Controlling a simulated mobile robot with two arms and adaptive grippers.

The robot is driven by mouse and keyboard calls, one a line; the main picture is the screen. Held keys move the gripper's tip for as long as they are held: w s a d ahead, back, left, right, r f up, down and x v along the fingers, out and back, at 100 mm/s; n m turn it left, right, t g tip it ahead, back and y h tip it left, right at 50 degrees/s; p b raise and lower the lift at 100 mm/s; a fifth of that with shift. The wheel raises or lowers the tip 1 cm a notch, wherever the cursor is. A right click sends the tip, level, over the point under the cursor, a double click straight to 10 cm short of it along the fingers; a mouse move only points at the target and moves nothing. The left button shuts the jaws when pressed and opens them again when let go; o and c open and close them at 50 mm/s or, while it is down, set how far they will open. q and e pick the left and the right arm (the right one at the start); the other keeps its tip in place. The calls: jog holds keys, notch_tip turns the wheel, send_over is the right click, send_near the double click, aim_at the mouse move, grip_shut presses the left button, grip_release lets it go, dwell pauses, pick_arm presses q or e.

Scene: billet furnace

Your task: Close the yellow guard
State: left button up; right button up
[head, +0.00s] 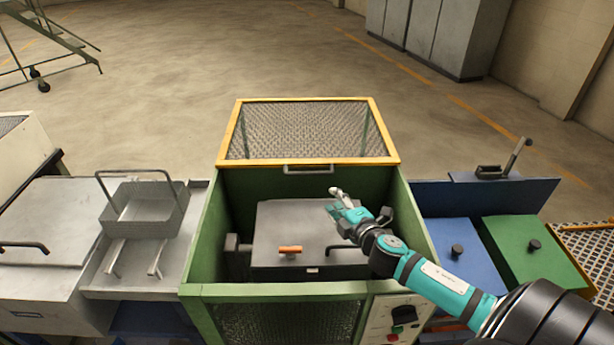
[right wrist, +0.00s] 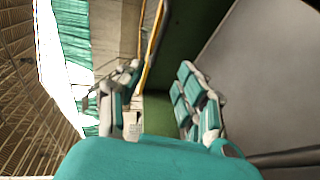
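The yellow guard (head: 310,162) is a yellow-framed mesh panel at the back of a green housing (head: 200,245). It is open, leaving the inside of the housing exposed from above. A pale bar handle (head: 307,169) sits on its near edge. My right gripper (head: 338,203) is over the housing, in front of and slightly right of the handle, apart from it. In the right wrist view, the fingers (right wrist: 158,88) are spread with nothing held between them. A yellow frame edge (right wrist: 153,45) shows beyond them. My left gripper is not in view.
A grey block with an orange handle (head: 290,250) sits inside the housing below my right gripper. A wire basket (head: 147,212) stands on the left bench. Blue (head: 452,250) and green (head: 530,252) lids with black knobs are on the right. A control panel (head: 392,320) is at the front.

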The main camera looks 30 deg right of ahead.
aim_at(309, 174)
jog(key=x, duration=1.6)
jog(key=shift+w+r, duration=0.2)
jog(key=shift+w, duration=0.05)
grip_shut()
